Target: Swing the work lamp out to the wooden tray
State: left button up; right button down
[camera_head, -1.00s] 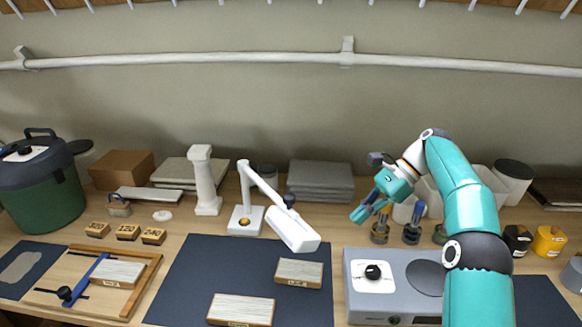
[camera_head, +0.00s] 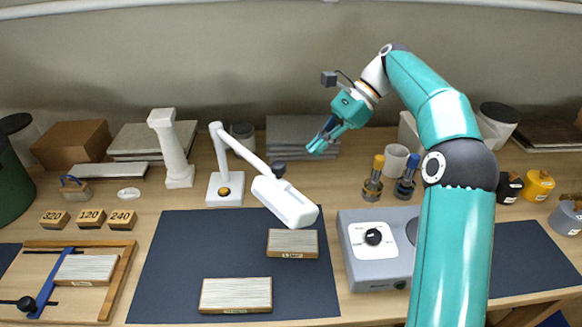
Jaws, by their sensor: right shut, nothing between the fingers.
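The white work lamp (camera_head: 284,202) stands on a square white base (camera_head: 225,190) with an amber knob. Its arm slopes down to the right, so its head hangs over the back right part of the dark mat. The wooden tray (camera_head: 122,272) lies at the front left, with a pale block and a blue bar in it. My right gripper (camera_head: 318,146) is shut and empty, above and to the right of the lamp head, in front of the grey slabs. It looks apart from the lamp. My left gripper is out of view.
Two pale blocks (camera_head: 236,295) lie on the dark mat (camera_head: 170,262). Labelled wooden blocks (camera_head: 90,218) sit behind the tray. A white column (camera_head: 172,150) stands left of the lamp. A grey dial box (camera_head: 357,270) stands right of the mat.

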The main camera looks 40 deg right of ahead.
aim_at(281, 177)
jog(key=a, duration=0.1)
jog(key=a+f, duration=0.1)
jog(key=a, duration=0.1)
jog(key=w+a+f, duration=0.1)
jog(key=a, duration=0.1)
jog(key=shift+f, duration=0.2)
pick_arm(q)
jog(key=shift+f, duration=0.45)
pick_arm(e)
jog(key=shift+w+a, duration=0.15)
jog(key=shift+a, duration=0.45)
pick_arm(q)
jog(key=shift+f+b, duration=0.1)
jog(key=shift+b, duration=0.2)
pick_arm(e)
jog(key=shift+a, duration=0.1)
